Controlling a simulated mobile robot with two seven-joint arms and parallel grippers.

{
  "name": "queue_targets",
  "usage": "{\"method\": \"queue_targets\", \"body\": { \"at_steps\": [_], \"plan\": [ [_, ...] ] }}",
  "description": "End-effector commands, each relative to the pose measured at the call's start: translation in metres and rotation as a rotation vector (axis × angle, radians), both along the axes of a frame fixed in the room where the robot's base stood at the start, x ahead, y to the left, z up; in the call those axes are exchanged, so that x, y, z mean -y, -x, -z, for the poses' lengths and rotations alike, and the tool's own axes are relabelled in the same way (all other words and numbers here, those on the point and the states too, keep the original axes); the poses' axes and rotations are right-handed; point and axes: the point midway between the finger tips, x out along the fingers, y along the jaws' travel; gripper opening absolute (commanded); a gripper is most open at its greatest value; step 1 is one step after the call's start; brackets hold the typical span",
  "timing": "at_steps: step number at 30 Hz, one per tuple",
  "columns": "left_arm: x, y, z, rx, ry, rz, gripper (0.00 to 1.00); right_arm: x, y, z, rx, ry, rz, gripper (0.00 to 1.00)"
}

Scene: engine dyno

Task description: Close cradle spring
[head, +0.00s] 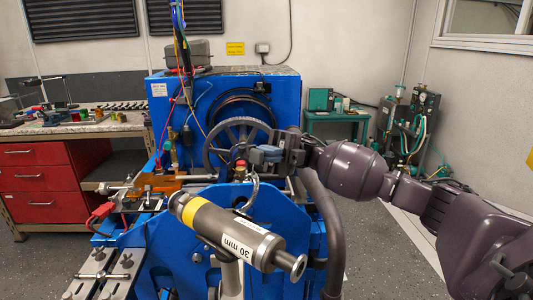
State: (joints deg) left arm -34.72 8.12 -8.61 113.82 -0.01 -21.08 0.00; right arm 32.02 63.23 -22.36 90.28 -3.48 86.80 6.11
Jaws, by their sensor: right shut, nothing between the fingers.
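My right gripper (262,154) reaches in from the right and is shut, with nothing seen between its fingers. Its fingertips are in front of the right side of the dark spoked wheel (213,145) on the blue dyno (288,95). A small red-topped part (240,166) is just below and left of the fingertips; I cannot tell whether they touch. A curved metal hook (255,192) hangs below the gripper. I cannot pick out the cradle spring with certainty. My left gripper is not in view.
A grey cylinder (235,230) with a yellow band, marked 30 mm, stands in the foreground. A thick dark hose (326,230) curves down beside the blue frame. A red-drawer bench (40,180) is at left, a green table (337,116) at back right. The right-hand floor is partly free.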

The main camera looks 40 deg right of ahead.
Motion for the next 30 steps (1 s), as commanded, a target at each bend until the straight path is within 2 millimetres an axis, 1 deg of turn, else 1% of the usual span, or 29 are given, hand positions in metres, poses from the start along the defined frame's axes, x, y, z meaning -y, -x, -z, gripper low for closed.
{"method": "queue_targets", "body": {
  "at_steps": [5, 11, 21, 30],
  "plan": [
    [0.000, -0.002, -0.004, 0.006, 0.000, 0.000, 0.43, -0.003, 0.001, -0.005, 0.013, 0.032, 0.000, 0.00],
    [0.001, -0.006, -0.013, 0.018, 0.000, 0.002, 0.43, -0.013, 0.005, -0.014, 0.048, 0.133, -0.001, 0.00],
    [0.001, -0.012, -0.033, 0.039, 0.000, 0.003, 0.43, -0.047, 0.017, -0.031, 0.148, 0.420, -0.001, 0.00],
    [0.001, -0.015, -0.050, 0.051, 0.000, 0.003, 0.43, -0.081, 0.028, -0.034, 0.239, 0.689, -0.002, 0.00]
  ]
}}
